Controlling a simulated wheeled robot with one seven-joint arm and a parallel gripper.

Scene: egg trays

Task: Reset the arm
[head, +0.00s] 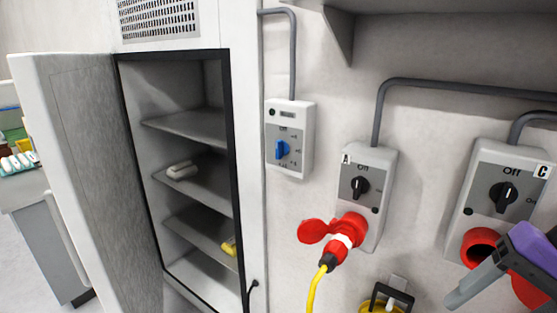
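My gripper (478,282) shows at the lower right edge, with grey fingers and a purple body partly cut off by the frame. It is in front of the lower part of switch box C and its red socket. Nothing is seen held in it, but I cannot tell how far its fingers are apart. The rest of my arm is out of view.
Switch box C (479,190) and switch box A (350,206) are on the wall; a red plug (345,236) with a yellow cable is at box A. A box with a blue knob (283,149) is beside an open cabinet (122,120) with shelves. A grey shelf (440,6) is above.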

